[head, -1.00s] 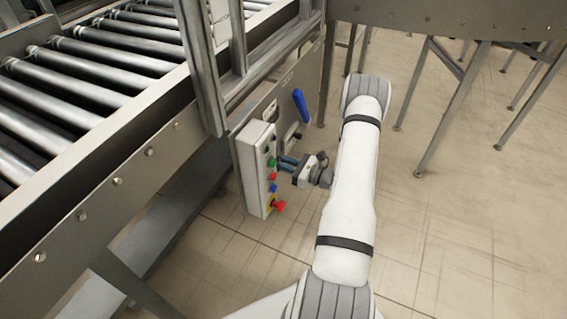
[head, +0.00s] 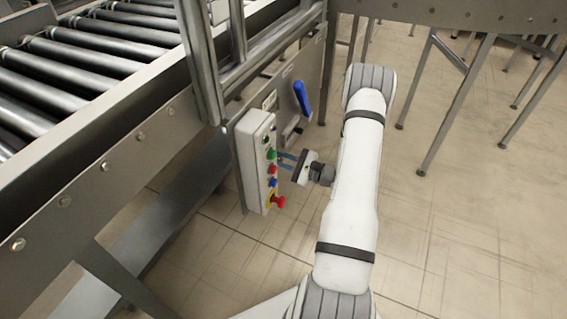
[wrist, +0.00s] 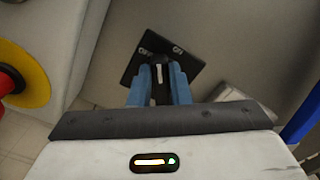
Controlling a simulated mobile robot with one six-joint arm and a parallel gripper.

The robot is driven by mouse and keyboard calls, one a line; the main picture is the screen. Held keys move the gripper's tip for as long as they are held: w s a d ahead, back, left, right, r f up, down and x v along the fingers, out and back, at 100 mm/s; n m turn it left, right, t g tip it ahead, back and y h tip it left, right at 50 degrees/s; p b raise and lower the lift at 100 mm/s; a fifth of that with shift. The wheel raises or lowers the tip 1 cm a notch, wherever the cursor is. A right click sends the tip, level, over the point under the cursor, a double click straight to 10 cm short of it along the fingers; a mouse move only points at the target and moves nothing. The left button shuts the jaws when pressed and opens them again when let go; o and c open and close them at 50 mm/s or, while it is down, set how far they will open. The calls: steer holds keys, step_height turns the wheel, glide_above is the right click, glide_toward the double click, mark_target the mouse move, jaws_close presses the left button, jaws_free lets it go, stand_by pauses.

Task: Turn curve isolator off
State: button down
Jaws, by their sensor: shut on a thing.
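The curve isolator is a small black knob with a white mark (wrist: 159,71) on a dark square plate (wrist: 181,53) with white lettering, too small to read surely. My gripper (wrist: 158,80) is shut on the knob, with one blue finger on each side of it. In the wrist view the white mark points nearly straight up and the plate looks tilted. In the head view my gripper (head: 283,159) reaches in beside the control box, and the isolator is hidden there.
The grey control box (head: 253,165) has several coloured buttons and a red emergency stop (head: 279,202), which also shows close by in the wrist view (wrist: 6,84). A blue lever (head: 301,98) is on the panel beyond. The roller conveyor (head: 95,60) is left; open floor lies right.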

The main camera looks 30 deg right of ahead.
steer(key=n+b, duration=0.3)
steer(key=f+n+b, duration=0.1)
steer(key=n+b, duration=0.6)
steer(key=shift+s+a+f+n+b, duration=0.25)
steer(key=shift+a+n+b, duration=0.05)
steer(key=shift+b, duration=0.1)
steer(key=shift+r, duration=0.1)
steer(key=c, duration=1.3)
jaws_free()
steer(key=shift+c, duration=0.2)
